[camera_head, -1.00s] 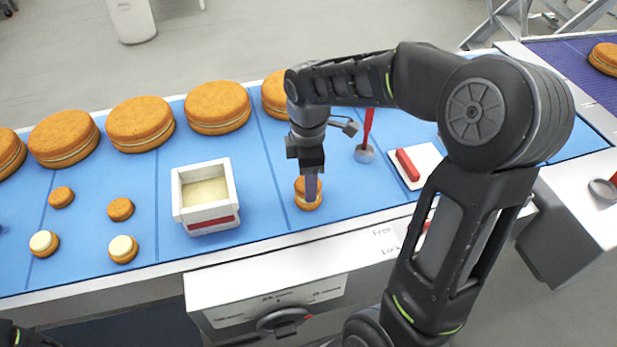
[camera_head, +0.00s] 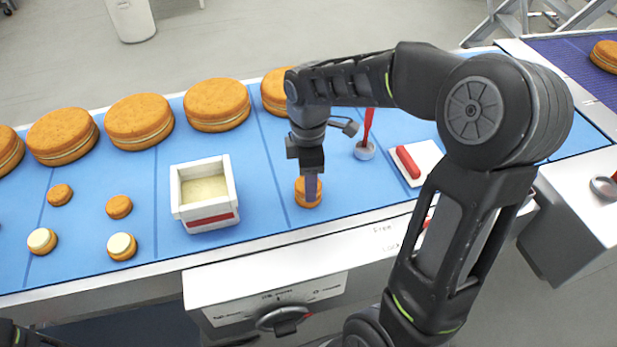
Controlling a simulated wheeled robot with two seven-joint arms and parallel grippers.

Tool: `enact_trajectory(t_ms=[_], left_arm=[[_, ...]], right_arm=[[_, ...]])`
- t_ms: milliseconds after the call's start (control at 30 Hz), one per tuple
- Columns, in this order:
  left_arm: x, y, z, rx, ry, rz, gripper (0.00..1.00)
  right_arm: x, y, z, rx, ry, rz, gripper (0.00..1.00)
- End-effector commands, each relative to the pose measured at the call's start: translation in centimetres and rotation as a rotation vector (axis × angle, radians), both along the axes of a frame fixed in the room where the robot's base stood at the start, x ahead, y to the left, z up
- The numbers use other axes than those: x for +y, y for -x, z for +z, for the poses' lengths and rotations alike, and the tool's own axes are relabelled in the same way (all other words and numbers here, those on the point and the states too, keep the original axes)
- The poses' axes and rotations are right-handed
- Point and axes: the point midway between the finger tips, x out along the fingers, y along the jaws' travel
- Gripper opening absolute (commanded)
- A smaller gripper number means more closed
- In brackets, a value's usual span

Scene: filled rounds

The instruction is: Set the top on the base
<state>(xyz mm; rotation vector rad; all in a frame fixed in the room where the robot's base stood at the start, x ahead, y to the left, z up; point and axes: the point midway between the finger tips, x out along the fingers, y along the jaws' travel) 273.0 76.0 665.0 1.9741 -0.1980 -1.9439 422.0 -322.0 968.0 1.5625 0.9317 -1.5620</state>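A small orange round (camera_head: 301,198) sits on the blue belt (camera_head: 262,215) right of the white box. It looks like a top over a base, but my gripper hides part of it and the seam is unclear. My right gripper (camera_head: 310,188) points straight down onto this round, with a finger in front of it. The fingers are seen edge-on, so their gap is hidden. Two small plain tops (camera_head: 118,207) (camera_head: 60,194) lie left of the box. Two small bases with pale filling facing up (camera_head: 121,246) (camera_head: 42,240) lie nearer the front. My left gripper is out of view.
A white box (camera_head: 228,187) with pale filling stands on the belt. Several large filled rounds (camera_head: 216,104) line the far side. A red-handled tool (camera_head: 366,150) and a white plate with a red bar (camera_head: 408,162) are right of my gripper. A control panel (camera_head: 275,300) is in front.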

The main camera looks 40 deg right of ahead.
Motion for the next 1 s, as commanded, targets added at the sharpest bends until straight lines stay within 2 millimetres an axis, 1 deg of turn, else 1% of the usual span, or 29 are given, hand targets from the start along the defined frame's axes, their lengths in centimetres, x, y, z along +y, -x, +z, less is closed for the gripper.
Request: enact_trajectory(t_ms=[433,467,500,733,767,933,1000], left_arm=[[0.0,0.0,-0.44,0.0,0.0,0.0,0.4],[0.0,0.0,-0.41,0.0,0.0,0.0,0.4],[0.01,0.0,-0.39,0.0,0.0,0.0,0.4],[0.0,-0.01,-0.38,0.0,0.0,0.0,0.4],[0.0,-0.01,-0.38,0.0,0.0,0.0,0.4],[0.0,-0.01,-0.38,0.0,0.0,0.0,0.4],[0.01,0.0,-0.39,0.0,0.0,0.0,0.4]], right_arm=[[0.0,0.01,-0.6,0.0,0.0,0.0,0.37],[0.0,0.0,-0.56,0.0,0.0,0.0,0.57],[-0.01,0.0,-0.54,0.0,0.0,0.0,0.6],[0.0,0.0,-0.54,0.0,0.0,0.0,0.79],[0.0,0.0,-0.54,0.0,0.0,0.0,0.8],[0.0,0.0,-0.54,0.0,0.0,0.0,0.8],[0.0,0.01,-0.54,0.0,0.0,0.0,0.86]])
